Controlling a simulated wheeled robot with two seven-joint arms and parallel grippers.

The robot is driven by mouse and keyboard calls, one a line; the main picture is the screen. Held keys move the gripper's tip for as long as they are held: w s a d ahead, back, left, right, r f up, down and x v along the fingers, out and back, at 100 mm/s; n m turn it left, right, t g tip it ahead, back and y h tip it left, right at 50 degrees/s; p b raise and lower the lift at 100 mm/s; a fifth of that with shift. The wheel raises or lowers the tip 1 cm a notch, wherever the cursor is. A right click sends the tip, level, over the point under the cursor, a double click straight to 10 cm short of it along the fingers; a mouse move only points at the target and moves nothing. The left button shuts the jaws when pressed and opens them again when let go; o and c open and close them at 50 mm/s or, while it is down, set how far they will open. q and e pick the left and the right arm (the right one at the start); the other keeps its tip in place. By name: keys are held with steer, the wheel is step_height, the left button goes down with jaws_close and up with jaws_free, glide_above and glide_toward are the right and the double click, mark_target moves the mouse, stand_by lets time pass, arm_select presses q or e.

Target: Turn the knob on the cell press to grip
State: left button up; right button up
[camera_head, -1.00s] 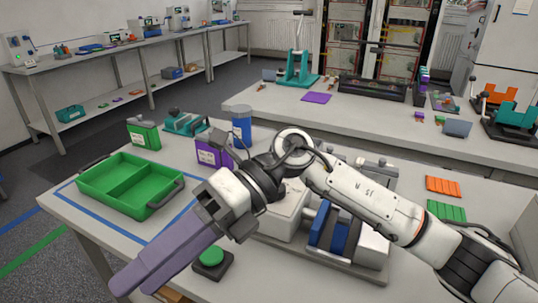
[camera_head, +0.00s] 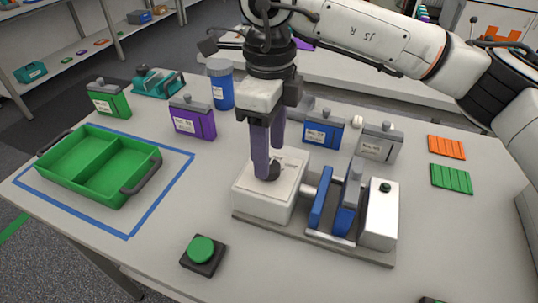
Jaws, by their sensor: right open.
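The cell press (camera_head: 380,215) stands in the middle of the table on a grey base. It has a white box (camera_head: 262,203) on the left, blue jaw plates (camera_head: 346,210) in the middle and a white block on the right. A dark round knob (camera_head: 273,170) sits on top of the white box. My right gripper (camera_head: 268,172) points down over the knob with its purple fingers at the knob. The fingers look parted, and they partly hide the knob. I cannot tell whether they touch it. My left gripper is not in view.
A green push button (camera_head: 201,249) stands in front of the press. A green tray (camera_head: 97,168) lies at left inside blue tape. Behind are green (camera_head: 108,99), purple (camera_head: 191,119), blue (camera_head: 323,131) and grey (camera_head: 379,143) cells and a blue cylinder (camera_head: 221,85).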

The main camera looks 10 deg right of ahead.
steer(key=shift+f, duration=1.6)
steer(key=shift+c, duration=0.6)
